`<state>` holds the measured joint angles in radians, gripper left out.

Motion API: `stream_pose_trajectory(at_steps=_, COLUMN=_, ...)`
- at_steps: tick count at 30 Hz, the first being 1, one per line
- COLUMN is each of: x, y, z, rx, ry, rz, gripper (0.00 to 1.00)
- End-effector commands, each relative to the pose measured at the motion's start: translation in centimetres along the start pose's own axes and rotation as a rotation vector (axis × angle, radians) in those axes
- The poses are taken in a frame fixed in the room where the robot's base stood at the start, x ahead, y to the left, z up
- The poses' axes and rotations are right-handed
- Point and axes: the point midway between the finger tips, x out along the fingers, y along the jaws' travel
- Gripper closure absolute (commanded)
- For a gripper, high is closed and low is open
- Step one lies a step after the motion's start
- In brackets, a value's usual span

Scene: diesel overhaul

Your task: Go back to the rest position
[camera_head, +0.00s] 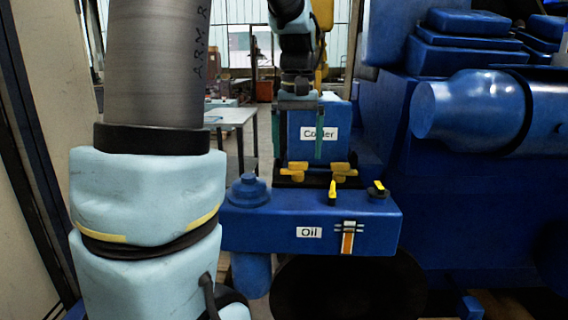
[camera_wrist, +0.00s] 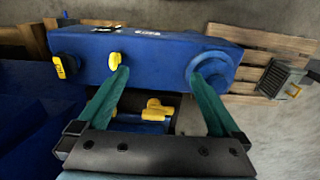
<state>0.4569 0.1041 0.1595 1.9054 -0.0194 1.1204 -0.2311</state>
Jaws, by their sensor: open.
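My gripper (camera_head: 297,155) hangs from the arm in front of the blue box labelled "Cooler" (camera_head: 306,118). Its two teal fingers are apart, with nothing held between them. In the wrist view the open fingers (camera_wrist: 160,74) frame a yellow fitting (camera_wrist: 157,108) with blue parts near it. The fingers point toward the blue "Oil" housing (camera_head: 270,226), which also shows across the top of the wrist view (camera_wrist: 155,55). Whether the fingers touch anything cannot be told.
The housing carries yellow handles (camera_head: 332,192), a round blue cap (camera_head: 248,190) and a small gauge (camera_head: 348,238). Yellow fittings (camera_head: 316,170) sit behind it. A large blue engine (camera_head: 470,110) fills the right. A pale table (camera_head: 229,117) stands behind. Wooden pallets (camera_wrist: 265,55) lie below.

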Motion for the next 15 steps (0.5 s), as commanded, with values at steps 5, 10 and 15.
stream_pose_trajectory(at_steps=5, x=2.4, y=-1.4, z=0.9, rx=0.003, ry=0.012, rz=0.004, gripper=0.00)
stream_pose_trajectory(at_steps=10, x=5.7, y=-3.3, z=2.4, rx=0.007, ry=0.033, rz=0.008, gripper=0.00)
stream_pose_trajectory(at_steps=15, x=9.8, y=-5.7, z=5.1, rx=0.015, ry=0.064, rz=0.009, gripper=0.00)
